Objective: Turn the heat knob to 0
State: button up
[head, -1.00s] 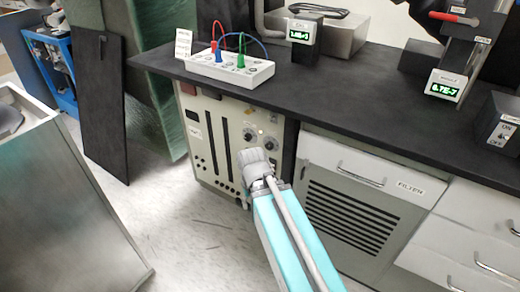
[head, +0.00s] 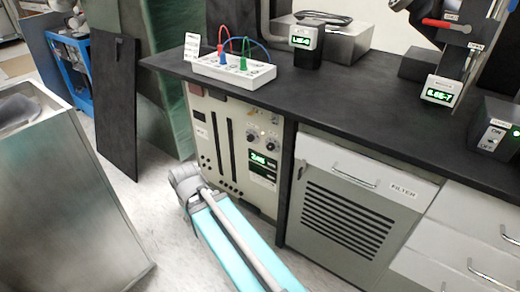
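The beige control unit (head: 206,105) stands under the left end of the black bench. Two small round knobs sit on its upper right front, a left knob (head: 252,134) and a right knob (head: 273,146). I cannot read their labels or settings, so I cannot tell which is the heat knob. A lit green display (head: 263,166) is below them; its digits are too small to read surely. My teal arm reaches up from the bottom and ends in a grey joint in front of the unit's lower left, apart from the knobs. No gripper fingers show.
The black bench top (head: 350,103) overhangs the unit. It holds a white box with coloured plugs (head: 233,70) and meters. A filter cabinet (head: 340,215) stands right of the unit, a metal cabinet (head: 70,200) at left. Floor is open between the metal cabinet and the unit.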

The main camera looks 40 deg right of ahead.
aim_at(271, 147)
jog(key=u, duration=0.1)
jog(key=k, duration=1.45)
jog(key=z, duration=0.75)
jog(key=i, duration=1)
jog(key=u, duration=0.05)
